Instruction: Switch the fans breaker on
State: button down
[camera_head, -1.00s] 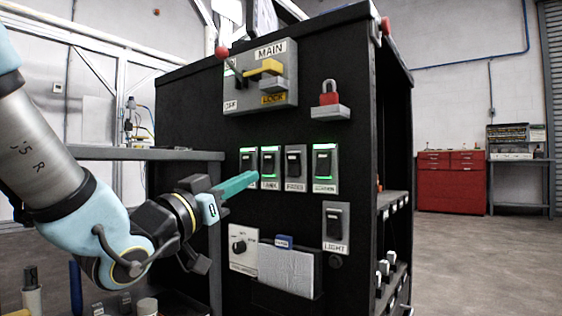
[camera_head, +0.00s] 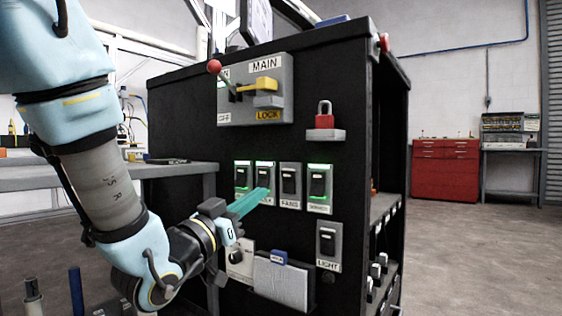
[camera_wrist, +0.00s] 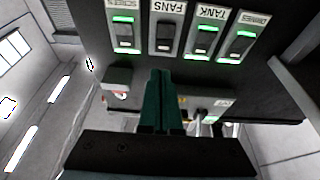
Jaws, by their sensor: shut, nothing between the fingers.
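The fans breaker (camera_head: 290,184) is the third switch in a row on the black cabinet's front. It has a dark rocker on a grey plate and no green light, unlike its neighbours. It also shows upside down in the wrist view (camera_wrist: 166,32), beyond my fingertips. My gripper (camera_head: 265,191), with teal fingers, is shut and empty. In the head view its tips lie just left of the fans breaker's lower part, over the bottom of the tank breaker (camera_head: 265,172). I cannot tell whether they touch the panel.
The green-lit screen breaker (camera_head: 320,186) is right of the fans breaker, with the light switch (camera_head: 328,244) below. The main switch plate (camera_head: 255,92) and a red padlock (camera_head: 324,113) are above. A paper holder (camera_head: 280,280) juts out below. A grey table (camera_head: 180,172) stands left.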

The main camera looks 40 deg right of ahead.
aim_at(288, 172)
jog(key=shift+d+r+p, duration=0.25)
jog(key=shift+r+p, duration=0.1)
jog(key=shift+p, duration=0.7)
jog(key=shift+f+p+x, duration=0.1)
jog(key=shift+p+x, duration=1)
jog(key=shift+x, duration=1.1)
jog(key=shift+f+p+x, duration=0.15)
jog(key=shift+p+x, duration=0.95)
jog(key=shift+x, duration=1.15)
jog(key=shift+w+d+r+y+p, duration=0.25)
jog(key=shift+r+p, duration=0.2)
jog(key=shift+p, duration=0.4)
jog(key=shift+s+d+f, duration=0.1)
jog(key=shift+f, duration=0.15)
